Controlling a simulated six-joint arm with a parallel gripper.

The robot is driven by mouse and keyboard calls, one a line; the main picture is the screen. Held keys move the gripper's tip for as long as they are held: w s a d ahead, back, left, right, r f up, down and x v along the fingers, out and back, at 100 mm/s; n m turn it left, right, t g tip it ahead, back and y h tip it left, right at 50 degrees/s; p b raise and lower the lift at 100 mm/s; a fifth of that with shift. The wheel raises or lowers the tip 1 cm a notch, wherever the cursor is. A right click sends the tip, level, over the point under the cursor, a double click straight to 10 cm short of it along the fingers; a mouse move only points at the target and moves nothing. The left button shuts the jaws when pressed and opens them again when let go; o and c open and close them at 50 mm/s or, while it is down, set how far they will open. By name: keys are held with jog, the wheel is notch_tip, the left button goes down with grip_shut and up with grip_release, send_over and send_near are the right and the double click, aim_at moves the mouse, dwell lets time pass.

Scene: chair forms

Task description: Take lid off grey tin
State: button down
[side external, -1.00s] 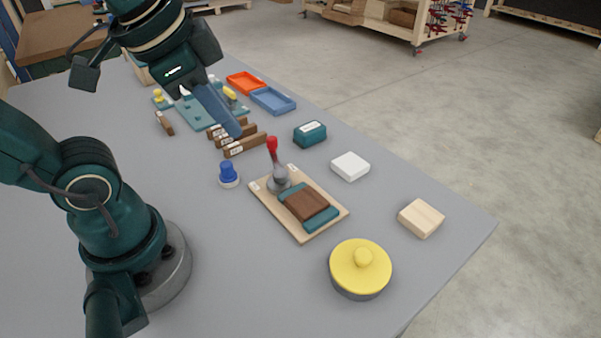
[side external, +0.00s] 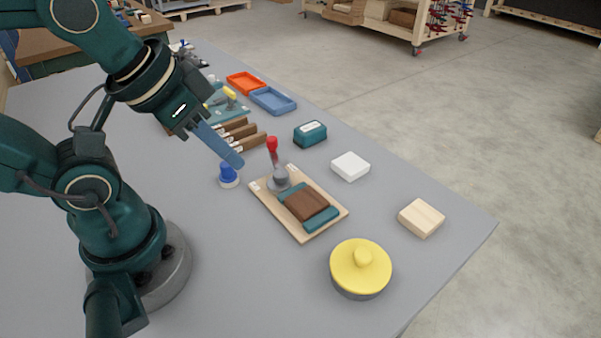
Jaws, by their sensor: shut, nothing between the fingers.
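The grey tin (side external: 358,293) stands at the front right of the table, and only a low band of its side shows.
A board (side external: 300,232) with a red-tipped clamp (side external: 273,152) and a brown-and-teal block lies between my gripper and the tin. A blue-topped piece (side external: 228,173), a white block (side external: 350,166), a wooden block (side external: 421,218) and a teal box (side external: 310,133) stand nearby.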

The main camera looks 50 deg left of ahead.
jog(key=c, duration=0.5)
grip_release()
